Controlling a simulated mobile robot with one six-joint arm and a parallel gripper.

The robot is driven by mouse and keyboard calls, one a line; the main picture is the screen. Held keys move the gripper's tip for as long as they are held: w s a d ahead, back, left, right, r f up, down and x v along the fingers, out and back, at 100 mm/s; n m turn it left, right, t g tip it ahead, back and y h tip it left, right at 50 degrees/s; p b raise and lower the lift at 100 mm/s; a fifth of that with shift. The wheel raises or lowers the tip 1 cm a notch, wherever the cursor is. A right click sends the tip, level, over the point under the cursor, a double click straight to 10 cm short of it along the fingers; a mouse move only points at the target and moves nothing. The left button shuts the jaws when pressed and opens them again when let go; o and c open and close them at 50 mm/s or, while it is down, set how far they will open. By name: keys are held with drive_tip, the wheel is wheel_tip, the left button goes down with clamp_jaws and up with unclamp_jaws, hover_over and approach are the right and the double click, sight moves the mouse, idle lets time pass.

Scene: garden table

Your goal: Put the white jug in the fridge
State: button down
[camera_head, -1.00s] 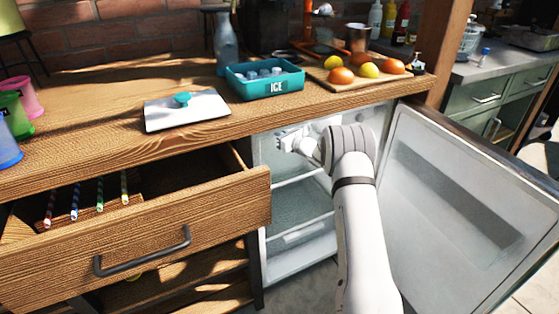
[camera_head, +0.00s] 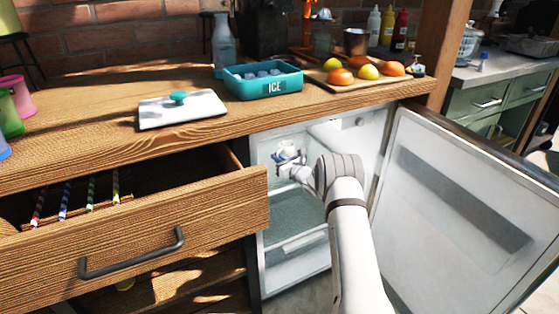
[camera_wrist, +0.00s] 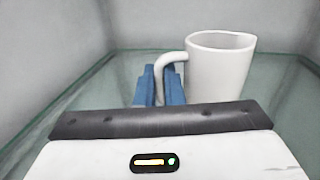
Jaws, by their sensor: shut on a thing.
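The white jug (camera_wrist: 222,68) is upright inside the fridge, at or just above a glass shelf (camera_wrist: 285,85) in the wrist view. I cannot tell for sure whether its base touches the glass. My gripper (camera_wrist: 160,82) has blue fingers shut on the jug's handle, on the jug's left side. In the head view my gripper (camera_head: 288,157) is inside the upper part of the open fridge (camera_head: 300,247), and my own wrist hides most of the jug there. The fridge door (camera_head: 450,215) stands wide open to the right.
An open drawer (camera_head: 165,222) with striped straws sticks out left of the fridge. The counter (camera_head: 110,95) above holds a teal ice box (camera_head: 264,86), a lid (camera_head: 182,110) and a board with fruit (camera_head: 355,86). The shelf around the jug looks clear.

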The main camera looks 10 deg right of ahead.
drive_tip(key=c, duration=1.5)
unclamp_jaws()
drive_tip(key=shift+c, duration=0.2)
drive_tip(key=shift+r, duration=0.1)
drive_tip(key=shift+s+d, duration=0.15)
drive_tip(key=p+v, duration=0.2)
drive_tip(key=v, duration=0.8)
drive_tip(key=shift+s+d+r+p, duration=0.15)
drive_tip(key=shift+s+p, duration=0.1)
drive_tip(key=shift+p, duration=0.15)
drive_tip(key=shift+s+d, duration=0.2)
drive_tip(key=shift+s, duration=0.25)
